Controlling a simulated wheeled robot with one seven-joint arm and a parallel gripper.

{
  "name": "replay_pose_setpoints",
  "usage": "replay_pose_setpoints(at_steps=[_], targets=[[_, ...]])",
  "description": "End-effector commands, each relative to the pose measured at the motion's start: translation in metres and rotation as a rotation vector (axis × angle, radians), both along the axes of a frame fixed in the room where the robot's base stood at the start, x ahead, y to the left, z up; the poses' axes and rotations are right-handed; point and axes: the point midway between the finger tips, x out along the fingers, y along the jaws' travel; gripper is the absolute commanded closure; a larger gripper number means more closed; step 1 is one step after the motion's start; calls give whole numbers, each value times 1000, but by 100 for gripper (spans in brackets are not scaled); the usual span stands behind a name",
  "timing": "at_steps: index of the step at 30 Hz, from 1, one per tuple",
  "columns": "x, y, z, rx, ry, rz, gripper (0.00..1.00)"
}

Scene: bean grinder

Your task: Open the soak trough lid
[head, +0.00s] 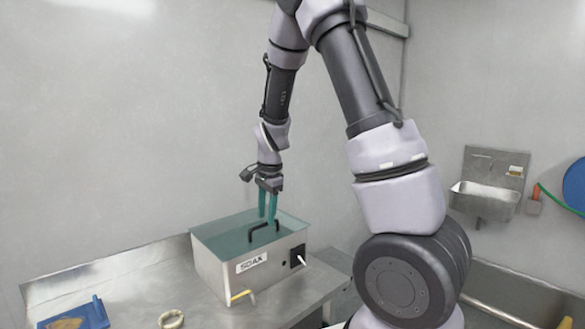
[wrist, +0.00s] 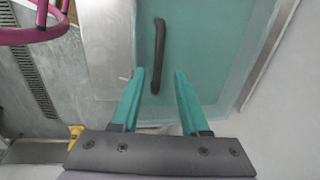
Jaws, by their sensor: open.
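The soak trough (head: 243,262) is a steel box marked "SOAK" on the metal counter in the head view. Its teal see-through lid (head: 222,232) lies over the top and looks closed. A black bar handle (head: 264,229) stands on the lid; it also shows in the wrist view (wrist: 158,55). My gripper (head: 267,218) has teal fingers and points down just above the lid, close to the handle. In the wrist view my gripper (wrist: 160,75) is open and empty, with the handle ahead of the gap between the fingertips. Whether the fingers touch anything cannot be told.
A blue tray (head: 78,318) and a pale ring (head: 171,319) lie on the counter (head: 130,285) left of the trough. A yellow-handled tap (head: 240,295) sticks out of the trough's front. A wall sink (head: 484,200) is at the right. A pink ring-shaped thing (wrist: 40,25) shows in the wrist view.

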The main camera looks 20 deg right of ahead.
Motion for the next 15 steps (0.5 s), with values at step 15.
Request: replay_pose_setpoints(at_steps=[15], targets=[[-15,-6,62,23,-53,3,55]])
